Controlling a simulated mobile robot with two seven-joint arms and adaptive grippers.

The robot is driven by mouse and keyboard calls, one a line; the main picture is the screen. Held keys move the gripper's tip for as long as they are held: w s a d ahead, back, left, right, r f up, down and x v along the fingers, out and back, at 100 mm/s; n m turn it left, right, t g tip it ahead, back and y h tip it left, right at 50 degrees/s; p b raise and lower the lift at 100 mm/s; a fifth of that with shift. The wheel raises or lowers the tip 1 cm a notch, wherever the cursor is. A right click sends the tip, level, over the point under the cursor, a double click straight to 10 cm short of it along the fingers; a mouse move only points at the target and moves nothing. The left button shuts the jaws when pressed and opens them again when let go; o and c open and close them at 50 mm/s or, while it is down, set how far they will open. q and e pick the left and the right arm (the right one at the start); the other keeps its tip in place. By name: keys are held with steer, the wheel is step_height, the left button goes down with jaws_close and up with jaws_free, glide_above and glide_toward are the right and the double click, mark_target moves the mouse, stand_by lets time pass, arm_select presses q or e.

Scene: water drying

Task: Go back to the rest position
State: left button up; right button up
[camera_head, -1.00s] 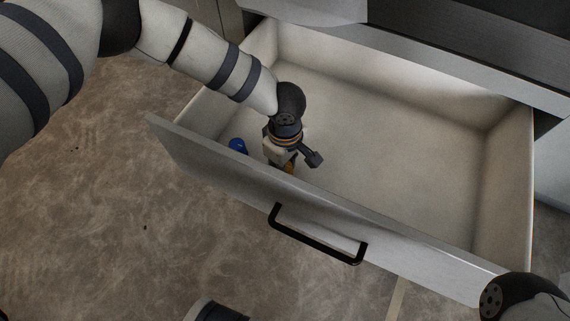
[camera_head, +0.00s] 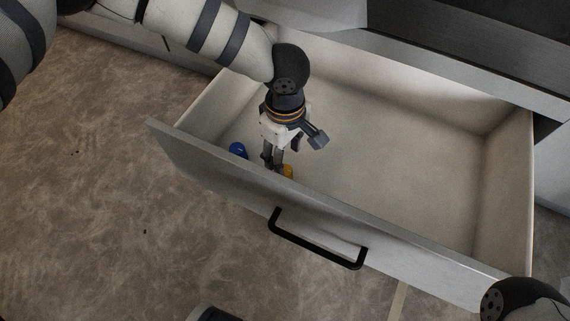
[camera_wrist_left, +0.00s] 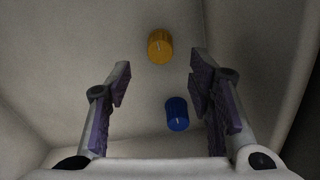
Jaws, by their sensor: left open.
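My left gripper (camera_head: 273,163) is over the open drawer (camera_head: 380,140), near its front left part, pointing down. In the left wrist view its two fingers (camera_wrist_left: 158,95) are spread apart with nothing held between them. A yellow knob-like piece (camera_wrist_left: 160,46) lies on the drawer floor ahead of the fingertips; in the head view only part of it (camera_head: 288,170) shows beside the gripper. A blue knob-like piece (camera_wrist_left: 177,113) lies near it and shows in the head view (camera_head: 238,150) left of the gripper. My right gripper is not in view.
The drawer's front panel with a black handle (camera_head: 318,245) stands between the gripper and the open floor (camera_head: 110,200). The cabinet edge (camera_head: 480,65) overhangs the drawer's back. The right side of the drawer is empty. Part of my right arm shows at the lower right.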

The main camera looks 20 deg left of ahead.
arm_select(q)
step_height(320, 180, up, 4)
steer(key=shift+f, duration=0.1)
stand_by(0.4)
